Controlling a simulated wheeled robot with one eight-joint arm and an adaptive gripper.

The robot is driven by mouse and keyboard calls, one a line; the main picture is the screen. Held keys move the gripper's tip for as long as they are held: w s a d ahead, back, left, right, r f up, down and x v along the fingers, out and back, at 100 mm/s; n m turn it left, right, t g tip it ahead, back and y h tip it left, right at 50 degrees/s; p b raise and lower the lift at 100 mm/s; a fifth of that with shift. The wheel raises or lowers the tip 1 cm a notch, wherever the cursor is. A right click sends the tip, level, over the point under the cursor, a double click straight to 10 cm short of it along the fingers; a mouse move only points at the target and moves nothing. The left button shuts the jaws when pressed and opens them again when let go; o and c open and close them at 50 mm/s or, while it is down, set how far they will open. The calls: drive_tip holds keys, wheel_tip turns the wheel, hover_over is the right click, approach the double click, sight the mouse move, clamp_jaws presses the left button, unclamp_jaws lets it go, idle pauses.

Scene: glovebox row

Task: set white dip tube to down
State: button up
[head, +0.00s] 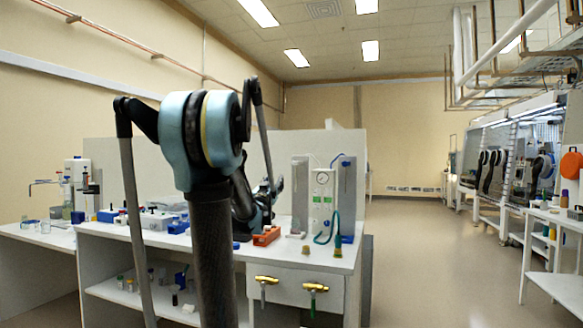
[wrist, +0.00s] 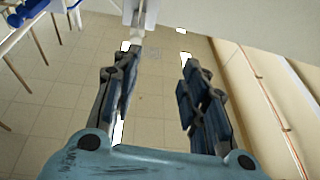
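A pale grey-white upright unit (head: 300,195) stands on the bench at its right part, left of a white gauge panel (head: 322,200). I cannot tell for sure which part is the white dip tube. In the wrist view a white rod-like part (wrist: 137,32) hangs at the top, close to the tip of the left finger; whether they touch is unclear. My gripper (wrist: 161,62) is open, with a wide gap and nothing between its fingers. In the head view my gripper (head: 276,187) is small, dark and partly hidden behind my arm, just left of the pale unit.
A similar blue-topped unit (head: 346,190) with a green hose stands right of the panel. An orange block (head: 266,236) lies on the bench front. Two brass valves (head: 315,287) sit on the front face below. Open floor (head: 430,265) lies to the right.

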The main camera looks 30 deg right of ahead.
sight(293, 164)
drive_tip(key=w+d+r, duration=0.2)
drive_tip(key=w+d, duration=0.1)
drive_tip(key=d, duration=0.2)
drive_tip(key=w+d+r+h, duration=0.1)
drive_tip(key=w+d+r, duration=0.2)
drive_tip(key=d, duration=0.2)
drive_tip(key=w+d+r+m+g+h, duration=0.1)
drive_tip(key=w+d+r, duration=0.2)
drive_tip(key=d, duration=0.2)
drive_tip(key=shift+w+d, duration=0.1)
drive_tip(key=shift+c, duration=0.2)
clamp_jaws()
